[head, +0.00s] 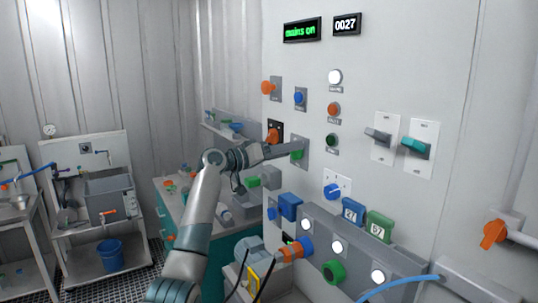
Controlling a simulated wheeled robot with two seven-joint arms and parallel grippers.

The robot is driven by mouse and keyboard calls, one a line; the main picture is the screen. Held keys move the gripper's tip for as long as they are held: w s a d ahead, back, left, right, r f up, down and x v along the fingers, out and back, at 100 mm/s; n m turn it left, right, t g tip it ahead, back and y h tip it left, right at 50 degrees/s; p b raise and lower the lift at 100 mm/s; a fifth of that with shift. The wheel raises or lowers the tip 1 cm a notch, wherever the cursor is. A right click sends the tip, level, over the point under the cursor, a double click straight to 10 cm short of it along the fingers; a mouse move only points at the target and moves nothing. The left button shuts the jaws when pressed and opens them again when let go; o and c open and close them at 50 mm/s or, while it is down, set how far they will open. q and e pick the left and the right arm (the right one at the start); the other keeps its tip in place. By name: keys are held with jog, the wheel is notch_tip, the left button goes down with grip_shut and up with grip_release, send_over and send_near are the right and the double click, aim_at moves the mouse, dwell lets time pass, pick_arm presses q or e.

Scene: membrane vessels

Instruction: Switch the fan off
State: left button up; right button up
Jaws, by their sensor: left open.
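A pale wall panel (420,80) carries several switches and knobs; I cannot read which one is the fan's. My left gripper (296,149) reaches from the left to a grey plate with a green knob (296,155), its fingertips in front of the plate and partly over the knob. Whether they touch it I cannot tell. The jaws are open. Two lever switches on white plates, one grey (378,135) and one teal (415,146), sit further right. My right gripper is out of view.
A display (302,30) reads "mains on" and another (347,24) reads "0027". Orange (268,88) and blue (298,97) knobs sit above my gripper, an orange one (273,136) beside it.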

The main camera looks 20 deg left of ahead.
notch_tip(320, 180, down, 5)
jog(key=b, duration=0.5)
pick_arm(q)
jog(key=b+v, duration=0.1)
jog(key=v, duration=1.6)
jog(key=shift+b, duration=0.3)
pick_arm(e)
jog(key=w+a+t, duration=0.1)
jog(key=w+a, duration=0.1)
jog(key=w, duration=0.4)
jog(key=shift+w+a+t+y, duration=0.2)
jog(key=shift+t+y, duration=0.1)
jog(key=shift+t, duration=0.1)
pick_arm(q)
jog(key=shift+s+a, duration=0.1)
jog(key=shift+a, duration=0.05)
jog(key=shift+f, duration=0.1)
